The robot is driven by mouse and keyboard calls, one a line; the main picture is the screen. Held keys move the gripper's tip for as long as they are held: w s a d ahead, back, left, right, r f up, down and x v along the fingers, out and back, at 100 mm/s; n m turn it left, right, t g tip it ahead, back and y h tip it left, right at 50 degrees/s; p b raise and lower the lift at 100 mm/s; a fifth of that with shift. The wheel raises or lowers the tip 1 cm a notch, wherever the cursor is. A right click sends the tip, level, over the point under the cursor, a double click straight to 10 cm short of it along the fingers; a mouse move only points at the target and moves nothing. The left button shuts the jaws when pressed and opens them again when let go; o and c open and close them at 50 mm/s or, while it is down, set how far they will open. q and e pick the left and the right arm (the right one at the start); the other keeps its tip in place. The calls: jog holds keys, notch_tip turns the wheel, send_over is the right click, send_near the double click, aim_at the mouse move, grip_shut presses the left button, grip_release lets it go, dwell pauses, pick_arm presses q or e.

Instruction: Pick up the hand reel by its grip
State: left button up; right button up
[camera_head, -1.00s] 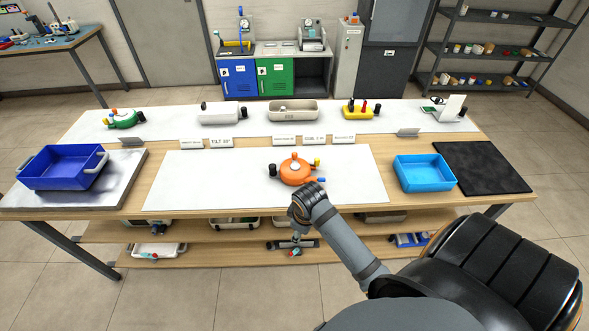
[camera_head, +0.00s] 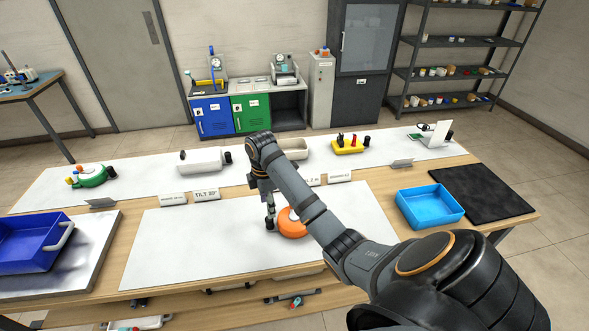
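The orange hand reel (camera_head: 290,224) lies on the white mat at the middle of the table. My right arm passes in front of it and covers much of its top and right side. My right gripper (camera_head: 270,207) points down at the reel's left edge, close to a small dark knob there. Whether it touches the reel, and whether its fingers are open or shut, is too small to tell. The reel's grip cannot be made out clearly behind the arm. My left gripper is not in view.
A blue bin (camera_head: 32,246) stands on the metal plate at left. A light-blue tray (camera_head: 430,206) stands at right beside a black mat (camera_head: 482,193). Label cards (camera_head: 206,194) and a back row with a green reel (camera_head: 91,176) and a yellow unit (camera_head: 348,147) lie behind. The white mat's left part is clear.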

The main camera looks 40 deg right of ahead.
aim_at(270, 221)
jog(key=f+b, duration=0.1)
jog(key=f, duration=0.2)
jog(key=shift+w, duration=0.2)
jog(key=shift+w+f+b, duration=0.4)
jog(key=shift+f+b, duration=0.15)
jog(key=shift+f, duration=0.1)
jog(key=shift+s+d+f+b, duration=0.1)
jog(key=shift+f+b, duration=0.2)
jog(key=f+b, duration=0.4)
jog(key=shift+s+f, duration=0.25)
jog(key=shift+f, duration=0.05)
jog(key=shift+r, duration=0.2)
jog(key=c, duration=1.1)
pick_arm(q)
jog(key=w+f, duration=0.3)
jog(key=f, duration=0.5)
pick_arm(e)
grip_shut()
